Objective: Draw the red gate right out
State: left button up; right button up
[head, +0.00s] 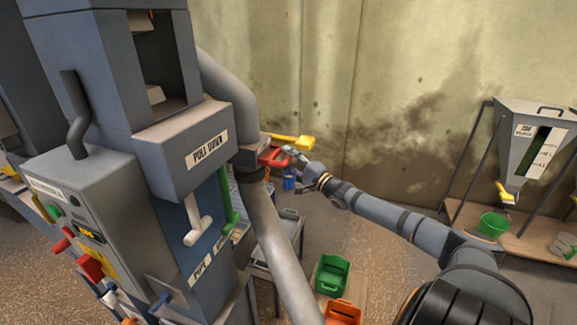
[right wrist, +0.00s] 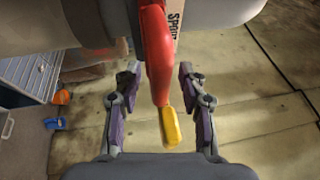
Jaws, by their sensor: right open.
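The red gate (head: 272,157) sits in the side of the grey discharge pipe, its handle sticking out to the right. In the right wrist view the red gate (right wrist: 154,45) reaches down from the pipe into the space between my fingers. My right gripper (head: 293,154) is at the gate's outer end. In the wrist view the right gripper (right wrist: 160,85) is open, with one finger on each side of the red handle and visible gaps to both. My left gripper is out of view.
A yellow handle (head: 292,141) sits just behind the red gate; a yellow end (right wrist: 171,128) also shows between my fingers. The grey pipe (head: 268,225) slopes down past a green bin (head: 332,275) and an orange bin (head: 342,313). A hopper (head: 535,140) stands at right.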

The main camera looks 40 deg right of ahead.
jog(key=shift+c, duration=0.3)
grip_shut()
dwell(0.3)
